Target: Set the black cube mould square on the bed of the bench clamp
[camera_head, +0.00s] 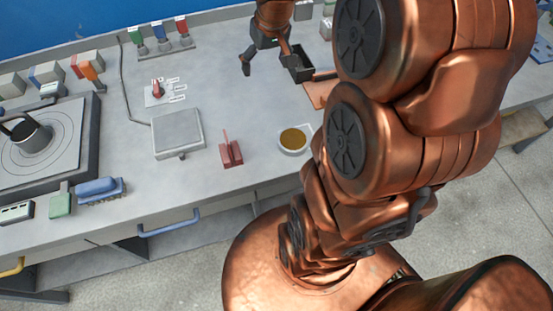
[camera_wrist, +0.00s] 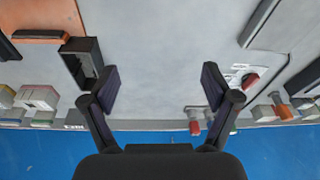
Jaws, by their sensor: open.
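The black cube mould (camera_head: 304,62) is an open-topped black box on the bench, near the back. In the wrist view the mould (camera_wrist: 72,62) lies left of my left-hand finger, its hollow partly showing. My gripper (camera_head: 270,69) is open and empty. Its fingers (camera_wrist: 160,80) are apart over bare bench, and the mould is beside them, not between them. An orange plate (camera_head: 315,92) with a dark bar, possibly the bench clamp, is close to the mould and partly hidden by my arm. The plate also shows at the upper left of the wrist view (camera_wrist: 45,18).
A grey scale (camera_head: 178,132), a red tool (camera_head: 230,153) and a round dish (camera_head: 293,140) stand toward the front. A small red-handled switch (camera_head: 157,90) and coloured blocks (camera_head: 160,35) stand left of my gripper. A round-plate device (camera_head: 45,145) is far left.

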